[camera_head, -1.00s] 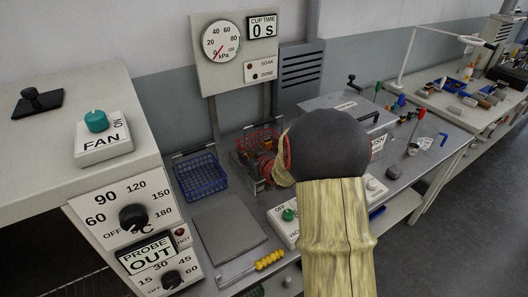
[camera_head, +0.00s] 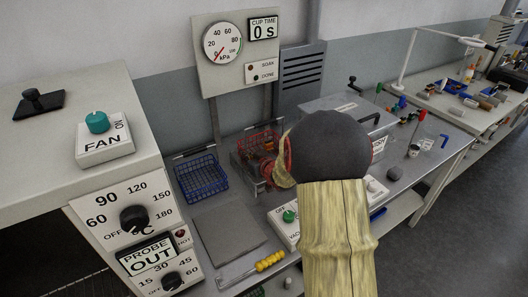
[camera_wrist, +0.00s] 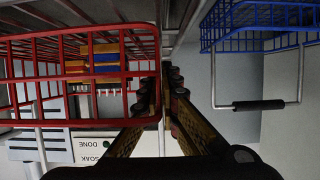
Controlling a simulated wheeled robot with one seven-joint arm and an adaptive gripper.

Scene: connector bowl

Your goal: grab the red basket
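The red basket (camera_head: 257,144) is a wire basket on the bench, with orange-brown items inside. In the wrist view its red wire wall (camera_wrist: 128,98) fills the left side, with yellow and blue pieces behind the wires. My gripper (camera_wrist: 165,76) is at the right end of this basket. Its two fingers sit close together with a narrow gap and a thin pale upright line between them. I cannot tell whether they clasp any part of the basket. In the head view my wrist covers the fingers and the basket's right side.
A blue wire basket (camera_head: 203,177) stands left of the red one; its black handle grip (camera_wrist: 258,105) shows in the wrist view. A grey plate (camera_head: 229,232), a vacuum switch box (camera_head: 284,229) and a yellow-handled tool (camera_head: 268,261) lie in front. A gauge panel (camera_head: 235,62) stands behind.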

